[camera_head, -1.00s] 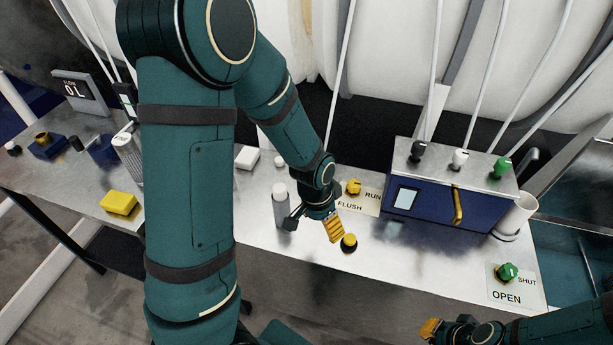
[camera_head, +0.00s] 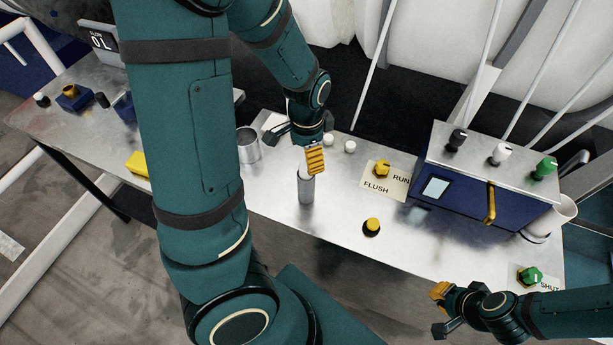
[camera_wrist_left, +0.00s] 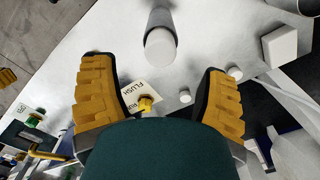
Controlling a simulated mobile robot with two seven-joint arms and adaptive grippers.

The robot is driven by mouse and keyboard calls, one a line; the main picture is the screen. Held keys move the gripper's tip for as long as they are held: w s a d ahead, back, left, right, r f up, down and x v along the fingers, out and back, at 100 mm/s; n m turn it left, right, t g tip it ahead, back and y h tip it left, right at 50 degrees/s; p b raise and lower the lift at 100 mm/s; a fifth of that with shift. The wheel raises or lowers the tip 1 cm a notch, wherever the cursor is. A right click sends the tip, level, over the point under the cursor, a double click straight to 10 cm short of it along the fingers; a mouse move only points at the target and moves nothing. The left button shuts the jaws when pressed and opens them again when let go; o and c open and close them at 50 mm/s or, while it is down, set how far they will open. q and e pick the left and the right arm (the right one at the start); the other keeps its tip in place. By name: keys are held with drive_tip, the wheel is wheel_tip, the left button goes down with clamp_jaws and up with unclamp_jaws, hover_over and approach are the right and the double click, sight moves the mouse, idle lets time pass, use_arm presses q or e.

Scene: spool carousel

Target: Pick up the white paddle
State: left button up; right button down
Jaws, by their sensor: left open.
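No thing is clearly paddle-shaped, so I cannot tell which is the white paddle. A grey cylinder with a white top (camera_head: 306,186) stands upright on the metal bench. It also shows in the left wrist view (camera_wrist_left: 160,44), beyond and between my left fingers. My left gripper (camera_head: 295,155) is open and empty above the bench, close to the cylinder, and it also shows in the left wrist view (camera_wrist_left: 160,85). A white knob (camera_head: 502,153) sits on the blue box, between a black and a green knob. My right gripper (camera_head: 435,312) is open and empty off the bench's front right.
The blue box (camera_head: 465,200) stands at the back right, near FLUSH/RUN yellow knob (camera_head: 382,168) and a yellow button (camera_head: 372,226). A metal cup (camera_head: 248,144), white block (camera_wrist_left: 281,45) and small white knobs (camera_head: 350,146) stand near my left gripper.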

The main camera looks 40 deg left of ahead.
sight(306, 167)
use_arm(q)
drive_tip(key=shift+s+f, duration=0.1)
drive_tip(key=shift+f, duration=0.5)
wheel_tip(306, 167, down, 4)
drive_tip(key=shift+f+b, duration=0.15)
drive_tip(key=shift+b, duration=0.5)
drive_tip(key=c, duration=1.1)
